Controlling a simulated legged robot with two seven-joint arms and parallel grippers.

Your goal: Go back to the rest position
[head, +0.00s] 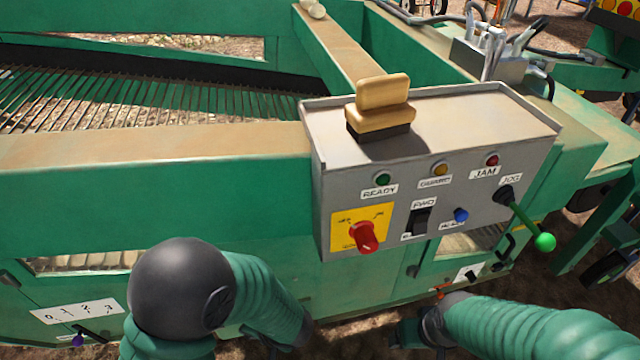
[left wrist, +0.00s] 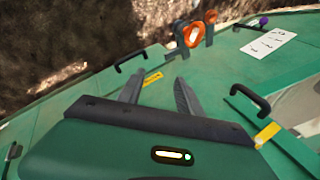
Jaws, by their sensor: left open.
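My left gripper (left wrist: 160,84) is open in the left wrist view, its two dark fingers apart with nothing between them. Green machine panel lies beyond the fingers. In the head view my left arm is low at the left of centre, and its gripper is not clearly visible. My right arm comes in from the lower right, with a dark end (head: 420,328) low in front of the machine; its fingers cannot be made out. Both arms are below the grey control box (head: 330,165).
The box has a red rotary knob (head: 364,237), a black rocker switch (head: 418,222), a blue button (head: 460,215) and a green-tipped lever (head: 544,242) sticking out at right. A yellowish paddle (head: 383,92) stands on top. Black handles (left wrist: 250,98) and an orange ring (left wrist: 193,35) project from the panel.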

